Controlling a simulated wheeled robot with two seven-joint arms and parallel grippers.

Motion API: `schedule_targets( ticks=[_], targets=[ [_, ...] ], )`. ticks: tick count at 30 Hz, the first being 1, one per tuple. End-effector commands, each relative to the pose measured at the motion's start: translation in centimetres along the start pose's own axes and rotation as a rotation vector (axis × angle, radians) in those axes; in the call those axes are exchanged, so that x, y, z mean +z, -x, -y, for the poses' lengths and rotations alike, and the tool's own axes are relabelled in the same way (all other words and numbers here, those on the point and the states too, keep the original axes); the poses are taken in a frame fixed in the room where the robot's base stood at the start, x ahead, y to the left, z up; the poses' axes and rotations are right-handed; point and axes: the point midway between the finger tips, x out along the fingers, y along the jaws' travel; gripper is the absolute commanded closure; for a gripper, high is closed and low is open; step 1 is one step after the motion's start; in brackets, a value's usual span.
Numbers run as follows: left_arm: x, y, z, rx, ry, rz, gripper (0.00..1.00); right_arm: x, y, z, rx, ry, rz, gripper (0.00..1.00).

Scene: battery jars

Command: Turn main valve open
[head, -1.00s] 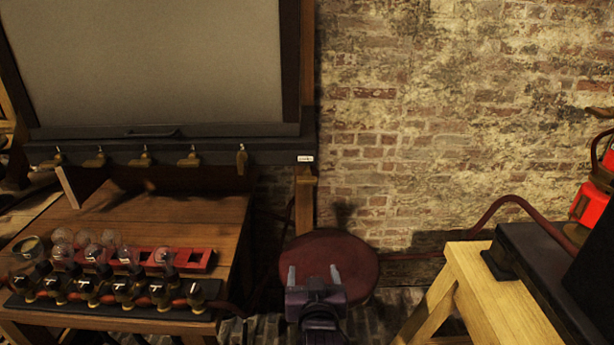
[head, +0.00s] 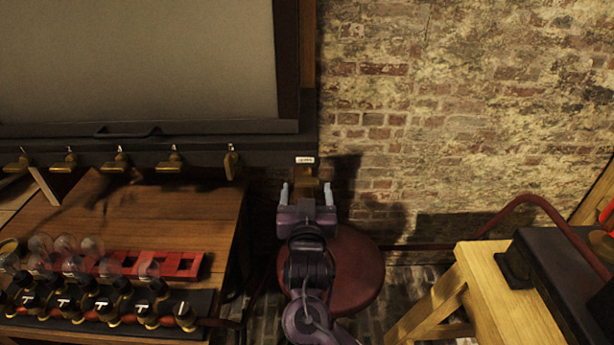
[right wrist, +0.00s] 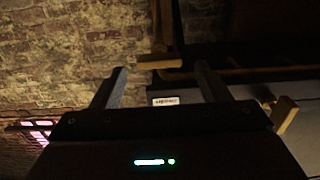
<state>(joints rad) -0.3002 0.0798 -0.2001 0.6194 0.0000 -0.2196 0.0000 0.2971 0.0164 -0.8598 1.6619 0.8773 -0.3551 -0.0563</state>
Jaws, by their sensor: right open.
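A small white label (head: 304,160) sits at the right end of the dark rail; its print is too small to read. Just below it is a brass-coloured bar (head: 303,187), apparently the main valve's lever, partly behind my right gripper. My right gripper (head: 307,193) is open and empty, its two pale fingers pointing at the bar. In the right wrist view the bar (right wrist: 160,62) lies crosswise between and just beyond the fingertips (right wrist: 162,70); I cannot tell whether they touch. The label (right wrist: 166,101) shows between the fingers. My left gripper is not in view.
Several brass valves (head: 231,165) line the rail left of the label. A wooden table (head: 190,215) with glass jars and a red rack (head: 185,263) stands at left. A round red stool (head: 358,275) is below my right arm. A wooden stand (head: 490,290) is at right.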

Motion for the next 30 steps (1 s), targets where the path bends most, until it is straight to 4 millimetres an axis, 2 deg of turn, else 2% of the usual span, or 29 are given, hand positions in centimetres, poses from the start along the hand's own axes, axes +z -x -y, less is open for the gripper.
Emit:
schedule_targets(
  ticks=[3,9,19,28,30],
  targets=[
    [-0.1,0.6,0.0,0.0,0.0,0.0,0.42,-0.2,-2.0,-0.1,0.002,0.002,0.0,0.31],
    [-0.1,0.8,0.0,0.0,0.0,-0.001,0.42,-0.1,-3.9,0.0,0.0,0.001,0.0,0.31],
    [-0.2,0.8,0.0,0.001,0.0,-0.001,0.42,0.0,-4.2,0.0,0.0,-0.001,0.001,0.32],
    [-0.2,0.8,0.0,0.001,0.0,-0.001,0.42,0.0,-4.2,0.0,0.0,-0.001,0.001,0.72],
    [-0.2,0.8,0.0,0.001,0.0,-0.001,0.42,0.0,-4.2,0.0,0.0,-0.001,0.001,0.76]
  ],
)
